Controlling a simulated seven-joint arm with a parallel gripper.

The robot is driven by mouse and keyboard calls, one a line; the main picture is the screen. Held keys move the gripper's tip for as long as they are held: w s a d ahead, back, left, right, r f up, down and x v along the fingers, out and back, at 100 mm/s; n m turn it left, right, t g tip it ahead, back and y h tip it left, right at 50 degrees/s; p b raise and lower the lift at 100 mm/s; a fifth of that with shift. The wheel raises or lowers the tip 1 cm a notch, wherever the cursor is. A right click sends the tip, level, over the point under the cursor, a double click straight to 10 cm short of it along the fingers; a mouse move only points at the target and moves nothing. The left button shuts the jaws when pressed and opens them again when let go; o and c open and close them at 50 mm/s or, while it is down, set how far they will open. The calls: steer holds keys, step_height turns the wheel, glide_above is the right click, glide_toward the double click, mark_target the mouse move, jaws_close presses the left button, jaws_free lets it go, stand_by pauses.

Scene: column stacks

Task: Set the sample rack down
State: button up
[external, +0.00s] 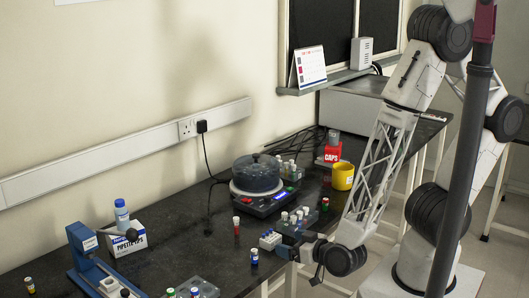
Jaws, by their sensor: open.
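A small pale rack with several light-capped tubes (269,241) stands on the dark bench near its front edge. My gripper (283,252) is open, low over the bench edge, just right of and in front of this rack. I cannot tell whether its fingers touch the rack. A larger grey rack (290,229) with several white-capped vials stands behind my gripper. Another grey rack (203,287) with green-, white- and red-capped vials is at the bottom of the view, partly cut off. I cannot tell from the picture which one is the sample rack.
A blue-capped vial (254,257) and a red-capped vial (236,226) stand left of my gripper. A centrifuge (256,175), yellow mug (343,176) and red caps box (332,154) stand farther back. A blue press (84,255) and pipette tips box (127,238) are left. Bench between is mostly clear.

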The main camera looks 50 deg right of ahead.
mark_target(273, 236)
steer(key=shift+w+r, duration=0.1)
stand_by(0.3)
steer(key=shift+w+a+r, duration=0.15)
steer(key=shift+w+r, duration=0.2)
steer(key=shift+w, duration=0.1)
steer(key=w+r+g+y, duration=0.1)
steer(key=w+r, duration=0.1)
steer(key=w+r+g, duration=0.1)
steer(key=w+r, duration=0.1)
steer(key=r, duration=0.1)
steer(key=w+r+g+y, duration=0.1)
steer(key=r, duration=0.1)
steer(key=shift+w+r+g+y, duration=0.15)
steer(key=shift+w+g+y, duration=0.15)
steer(key=shift+w, duration=0.1)
steer(key=s+d+r+n+g, duration=0.1)
steer(key=d+r+g, duration=0.5)
steer(key=d+r, duration=0.85)
steer(key=s+d+r+m+g+h, duration=0.1)
steer(key=s+d+r+g, duration=0.3)
steer(key=s+d+r, duration=0.4)
steer(key=s+d+h, duration=0.1)
steer(key=s+d, duration=0.1)
steer(key=d, duration=0.2)
steer(key=shift+d+h, duration=0.2)
steer(key=shift+h, duration=0.2)
steer(key=shift+s, duration=0.1)
